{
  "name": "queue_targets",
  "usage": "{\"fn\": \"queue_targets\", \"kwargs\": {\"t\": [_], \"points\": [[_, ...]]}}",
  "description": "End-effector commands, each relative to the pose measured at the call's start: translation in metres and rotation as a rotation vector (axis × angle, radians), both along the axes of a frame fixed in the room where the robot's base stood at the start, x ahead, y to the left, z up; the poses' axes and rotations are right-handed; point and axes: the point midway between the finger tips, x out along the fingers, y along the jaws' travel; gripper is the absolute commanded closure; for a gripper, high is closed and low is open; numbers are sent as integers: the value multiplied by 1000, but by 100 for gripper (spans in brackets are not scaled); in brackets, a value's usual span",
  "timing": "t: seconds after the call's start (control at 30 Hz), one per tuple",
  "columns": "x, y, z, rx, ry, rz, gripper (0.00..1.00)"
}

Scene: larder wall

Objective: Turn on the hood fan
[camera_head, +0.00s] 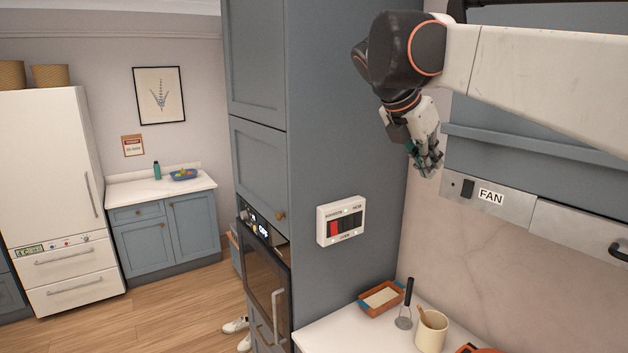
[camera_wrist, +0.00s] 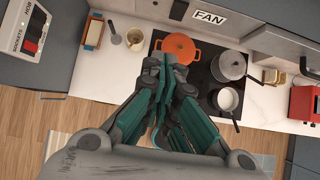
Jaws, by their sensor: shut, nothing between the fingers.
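The hood (camera_head: 560,225) is a pale metal panel under a blue-grey ledge on the right in the head view. A dark rocker switch (camera_head: 467,188) sits on its left part, beside a white FAN label (camera_head: 491,197). My gripper (camera_head: 430,168) is shut and empty, pointing down, just left of the switch and slightly higher in the head view. It also shows in the wrist view (camera_wrist: 162,62). I cannot tell whether the switch is on.
A white switch box (camera_head: 341,221) with red and dark switches is on the tall cabinet's side. Below are a counter (camera_head: 330,335) with a tray (camera_head: 381,298), whisk (camera_head: 405,305) and utensil pot (camera_head: 431,330). An orange pot (camera_wrist: 179,46) and a grey pan (camera_wrist: 229,66) stand on the hob.

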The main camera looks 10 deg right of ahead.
Motion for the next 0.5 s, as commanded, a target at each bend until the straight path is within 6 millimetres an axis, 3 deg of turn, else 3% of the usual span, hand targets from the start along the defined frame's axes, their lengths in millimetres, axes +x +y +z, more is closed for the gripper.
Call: {"fn": "queue_targets", "kwargs": {"t": [0.03,0.27,0.5], "points": [[-20,6,0,0,0,8,100],[-19,2,-5,0,-1,7,100],[-12,-19,-33,0,0,4,100]]}}
